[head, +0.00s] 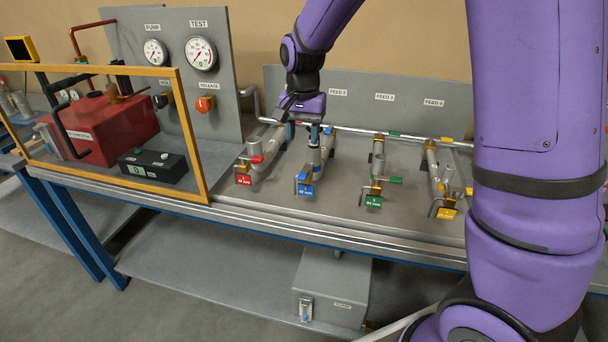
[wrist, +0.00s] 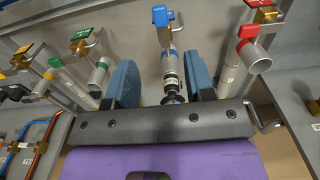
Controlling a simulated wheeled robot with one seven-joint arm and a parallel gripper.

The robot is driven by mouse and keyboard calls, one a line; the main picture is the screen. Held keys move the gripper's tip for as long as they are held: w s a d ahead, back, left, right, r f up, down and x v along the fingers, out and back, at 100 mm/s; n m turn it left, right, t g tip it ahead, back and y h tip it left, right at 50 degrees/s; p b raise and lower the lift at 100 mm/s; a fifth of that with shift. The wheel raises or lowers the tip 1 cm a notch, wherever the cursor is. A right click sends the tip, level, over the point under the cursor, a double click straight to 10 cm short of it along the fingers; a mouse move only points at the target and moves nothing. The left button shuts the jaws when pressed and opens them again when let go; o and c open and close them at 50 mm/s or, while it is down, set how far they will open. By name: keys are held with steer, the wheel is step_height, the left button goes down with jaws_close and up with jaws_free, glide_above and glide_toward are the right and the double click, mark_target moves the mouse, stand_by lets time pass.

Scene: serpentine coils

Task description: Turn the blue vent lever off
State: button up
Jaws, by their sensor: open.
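The blue feed line (head: 312,160) is the second from the left on the bench, with a blue numbered tag (head: 305,189) at its front end. A small blue lever (head: 301,176) sits at the brass valve by that tag. In the wrist view the blue tag (wrist: 160,16) is at the top centre, and the line's pipe (wrist: 170,68) runs down between my fingers. My gripper (head: 314,128) is over the rear part of this line, open, with its two blue-grey fingers (wrist: 160,82) on either side of the pipe. I cannot tell whether they touch it.
The red line (head: 256,160) stands left, the green line (head: 377,170) and yellow line (head: 440,180) right. A rail (head: 350,129) crosses behind, before a grey panel (head: 385,110). A yellow-framed clear guard (head: 196,150) stands left. Bare bench lies between the lines.

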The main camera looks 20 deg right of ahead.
mark_target(302, 175)
step_height(302, 175, down, 11)
stand_by(0.6)
jaws_close()
